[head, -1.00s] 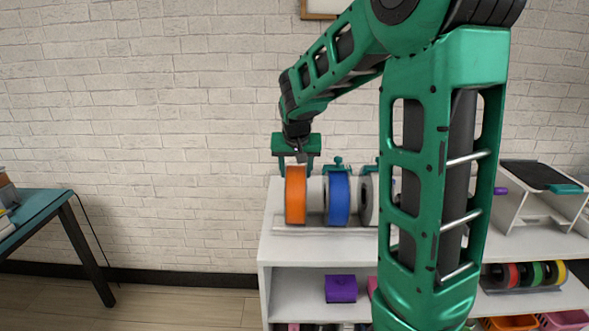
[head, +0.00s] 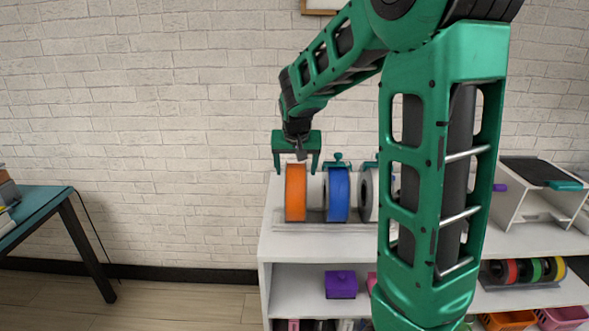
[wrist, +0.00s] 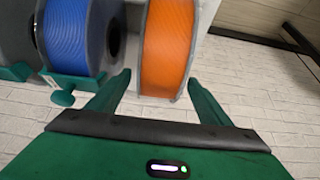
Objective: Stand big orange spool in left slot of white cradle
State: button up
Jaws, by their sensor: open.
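The big orange spool (head: 295,194) stands upright at the left end of the white cradle (head: 320,228), on the shelf top. In the wrist view the orange spool (wrist: 167,45) shows between my two spread fingers, with a gap on each side. My gripper (head: 296,172) is open above the spool, its fingertips around the level of the spool's top edge. It also shows in the wrist view (wrist: 158,84). The cradle's slot under the spool is too small to see clearly.
A white stand (head: 532,200) is farther right. A purple box (head: 341,285) sits on the lower shelf.

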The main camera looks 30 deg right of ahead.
jog(key=v, duration=1)
jog(key=shift+r, duration=0.35)
jog(key=s+f+g+y, duration=0.1)
jog(key=s+f, duration=0.3)
jog(key=s, duration=0.6)
jog(key=s+a+f+g+y, duration=0.1)
jog(key=s+f, duration=0.3)
jog(key=s, duration=0.7)
jog(key=s+f+g+y, duration=0.1)
jog(key=s+f, duration=0.3)
jog(key=s, duration=0.6)
jog(key=shift+s+a+g, duration=0.3)
jog(key=shift+a+g, duration=0.05)
jog(key=shift+g, duration=0.45)
jog(key=shift+w, duration=0.1)
